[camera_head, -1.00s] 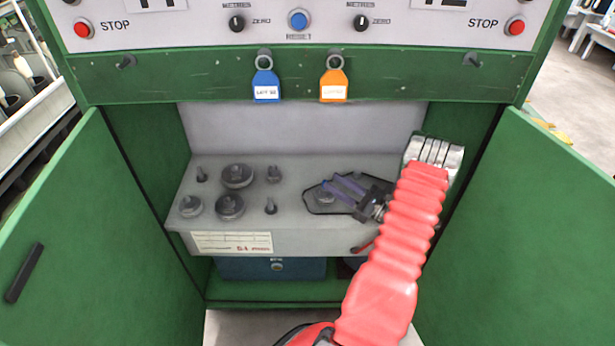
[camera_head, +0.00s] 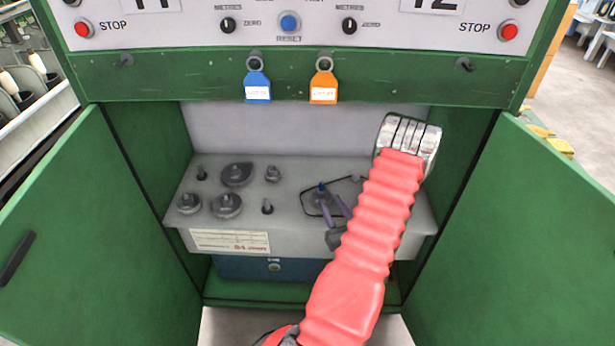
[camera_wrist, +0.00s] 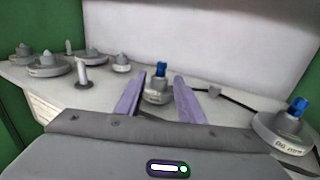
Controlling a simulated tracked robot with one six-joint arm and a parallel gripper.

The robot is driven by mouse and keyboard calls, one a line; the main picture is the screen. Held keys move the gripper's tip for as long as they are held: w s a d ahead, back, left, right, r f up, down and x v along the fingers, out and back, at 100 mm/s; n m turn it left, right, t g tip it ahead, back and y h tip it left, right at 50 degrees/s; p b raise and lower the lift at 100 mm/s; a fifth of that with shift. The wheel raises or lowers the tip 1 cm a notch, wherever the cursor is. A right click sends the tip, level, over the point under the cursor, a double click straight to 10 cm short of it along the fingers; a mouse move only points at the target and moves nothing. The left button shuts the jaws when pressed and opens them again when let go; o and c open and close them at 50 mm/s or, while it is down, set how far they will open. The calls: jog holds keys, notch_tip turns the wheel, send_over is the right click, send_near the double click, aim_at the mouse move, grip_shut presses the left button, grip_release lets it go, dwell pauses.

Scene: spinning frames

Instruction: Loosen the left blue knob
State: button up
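The left blue knob (camera_wrist: 161,69) sits on top of a round grey clamp disc (camera_wrist: 158,92) on the grey shelf. It also shows in the head view (camera_head: 322,187) just beyond my fingertips. My gripper (camera_wrist: 159,80) is open, with one purple finger on each side of the knob in the wrist view. I cannot tell whether either finger touches the knob. A second blue knob (camera_wrist: 298,106) stands on a larger disc at the right of the wrist view. My red arm hides it in the head view.
Several grey weights and posts (camera_head: 227,204) stand on the shelf's left half. A black wire (camera_wrist: 228,100) runs between the knob bases. Green cabinet doors (camera_head: 85,230) stand open at both sides. Blue (camera_head: 257,88) and orange (camera_head: 323,90) tags hang above the opening.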

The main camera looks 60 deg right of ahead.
aim_at(322, 186)
dwell(0.4)
jog(key=x, duration=1.3)
jog(key=shift+w+d, duration=0.15)
jog(key=shift+d, duration=0.15)
grip_shut()
